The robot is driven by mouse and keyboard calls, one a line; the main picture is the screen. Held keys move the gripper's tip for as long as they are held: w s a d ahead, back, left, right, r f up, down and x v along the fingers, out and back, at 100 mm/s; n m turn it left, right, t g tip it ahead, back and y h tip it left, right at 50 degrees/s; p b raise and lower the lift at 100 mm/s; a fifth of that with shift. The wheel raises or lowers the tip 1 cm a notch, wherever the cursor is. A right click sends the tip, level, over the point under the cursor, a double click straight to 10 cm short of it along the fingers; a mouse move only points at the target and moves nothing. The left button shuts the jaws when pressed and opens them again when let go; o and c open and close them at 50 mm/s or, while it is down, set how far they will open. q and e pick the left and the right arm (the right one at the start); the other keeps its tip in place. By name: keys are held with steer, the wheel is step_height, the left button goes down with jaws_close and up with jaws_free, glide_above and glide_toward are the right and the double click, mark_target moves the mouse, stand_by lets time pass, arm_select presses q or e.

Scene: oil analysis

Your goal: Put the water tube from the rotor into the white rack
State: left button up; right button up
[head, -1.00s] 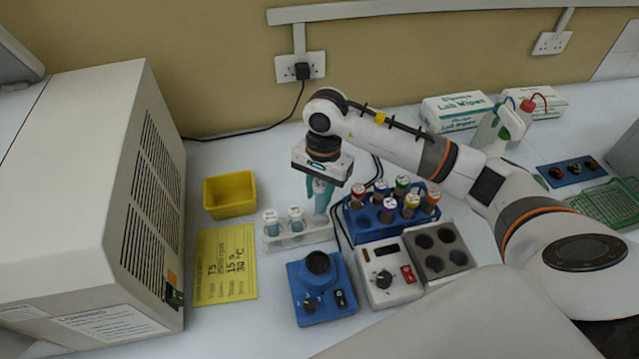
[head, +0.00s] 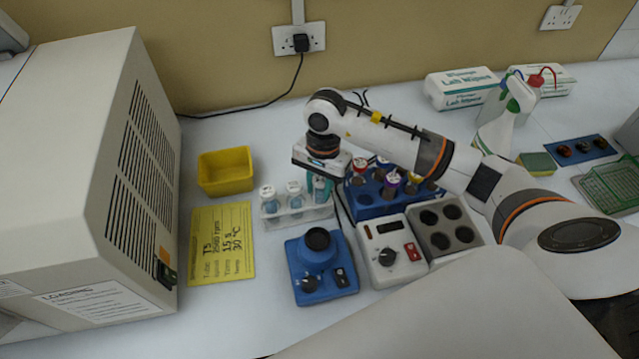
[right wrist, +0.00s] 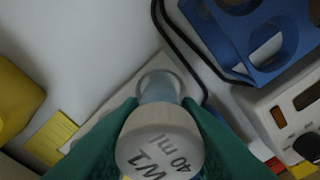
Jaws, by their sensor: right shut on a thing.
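My right gripper (head: 320,186) is shut on the water tube, a pale blue tube whose white cap (right wrist: 160,150) reads "W1 40 ml" in the right wrist view. It holds the tube upright at the right end of the white rack (head: 298,219). In the right wrist view the tube's lower part lines up with a round hole of the rack; how deep it sits I cannot tell. Two similar white-capped tubes, one at the left (head: 268,198) and one in the middle (head: 294,196), stand in the rack. No rotor shows. My left gripper is not in view.
A blue rack (head: 366,205) with several coloured-cap tubes stands close right of the white rack. A blue mixer (head: 320,268) and a white heater block (head: 388,252) stand in front. A yellow bin (head: 226,172) and yellow card (head: 221,243) lie left, beside the large machine (head: 80,190).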

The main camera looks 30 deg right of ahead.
steer(key=o, duration=1)
steer(key=shift+o, duration=0.2)
steer(key=shift+r, duration=0.1)
